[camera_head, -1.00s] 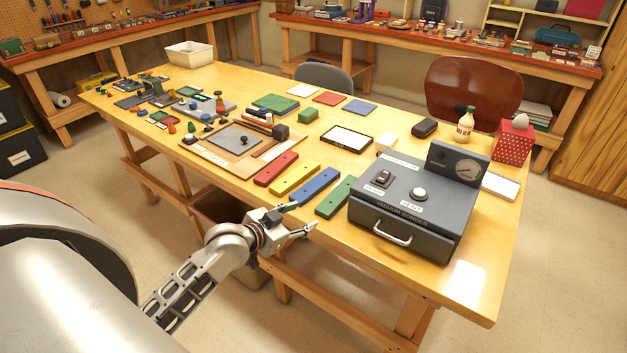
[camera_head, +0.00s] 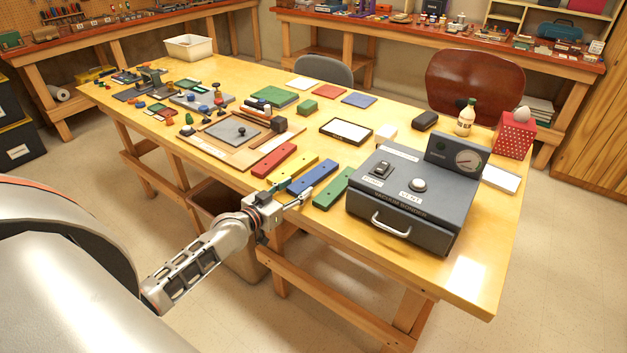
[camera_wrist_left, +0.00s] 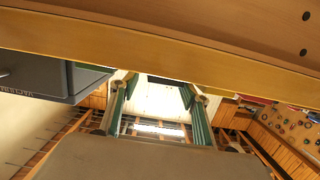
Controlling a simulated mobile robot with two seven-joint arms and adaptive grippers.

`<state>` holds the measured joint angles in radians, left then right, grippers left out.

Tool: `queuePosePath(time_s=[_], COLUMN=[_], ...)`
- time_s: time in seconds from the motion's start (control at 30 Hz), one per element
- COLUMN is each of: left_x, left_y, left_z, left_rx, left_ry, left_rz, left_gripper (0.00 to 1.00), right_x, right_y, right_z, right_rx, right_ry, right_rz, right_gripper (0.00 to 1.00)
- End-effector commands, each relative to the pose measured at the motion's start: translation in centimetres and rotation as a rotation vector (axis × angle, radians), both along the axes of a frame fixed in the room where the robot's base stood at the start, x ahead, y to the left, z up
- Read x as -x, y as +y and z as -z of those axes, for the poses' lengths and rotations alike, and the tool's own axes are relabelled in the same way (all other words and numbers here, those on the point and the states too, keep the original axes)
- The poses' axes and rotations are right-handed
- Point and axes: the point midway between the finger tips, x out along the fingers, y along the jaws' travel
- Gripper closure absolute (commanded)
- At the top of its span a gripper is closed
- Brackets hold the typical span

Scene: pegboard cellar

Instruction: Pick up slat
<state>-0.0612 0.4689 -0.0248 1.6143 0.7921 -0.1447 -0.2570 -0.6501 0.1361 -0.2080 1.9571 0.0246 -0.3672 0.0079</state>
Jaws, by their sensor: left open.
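Four-coloured slats lie side by side on the table: a red slat (camera_head: 274,160), a yellow slat (camera_head: 299,169), a blue slat (camera_head: 315,176) and a green slat (camera_head: 335,188). Each has small dark dots. My left gripper (camera_head: 291,191) is open at the table's front edge, by the near ends of the yellow and blue slats. It partly covers the yellow one's near end. Whether it touches a slat cannot be told. In the left wrist view, its two fingers (camera_wrist_left: 158,95) stand apart with nothing between them. My right gripper is out of view.
The grey vacuum bonder (camera_head: 413,200) stands right of the green slat. A wooden board with a grey plate (camera_head: 232,133) lies left of the red slat. A framed white panel (camera_head: 346,132) lies behind the slats. A wooden edge (camera_wrist_left: 160,52) crosses the left wrist view.

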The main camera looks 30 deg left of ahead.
Motion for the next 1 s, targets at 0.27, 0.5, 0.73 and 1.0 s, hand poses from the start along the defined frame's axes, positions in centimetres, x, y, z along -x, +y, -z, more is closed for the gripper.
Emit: queuePosePath(time_s=[0.27, 0.5, 0.73, 1.0], left_x=[-1.9, -5.3, -6.8, -6.7], left_y=[-0.2, -0.4, -0.5, -0.5], left_z=[-0.1, 0.5, 0.7, 0.7], left_rx=[0.002, 0.0, 0.001, 0.0], left_ry=[-0.005, -0.004, -0.002, -0.003], left_rz=[0.0, 0.0, 0.0, 0.0], left_gripper=[0.54, 0.54, 0.54, 0.72], right_x=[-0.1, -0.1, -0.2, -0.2], right_y=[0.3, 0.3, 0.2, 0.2], right_z=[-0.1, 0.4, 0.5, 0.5], right_rx=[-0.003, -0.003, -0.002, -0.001], right_ry=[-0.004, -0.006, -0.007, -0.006], right_rz=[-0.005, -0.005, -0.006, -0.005], right_gripper=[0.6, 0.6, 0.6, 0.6])
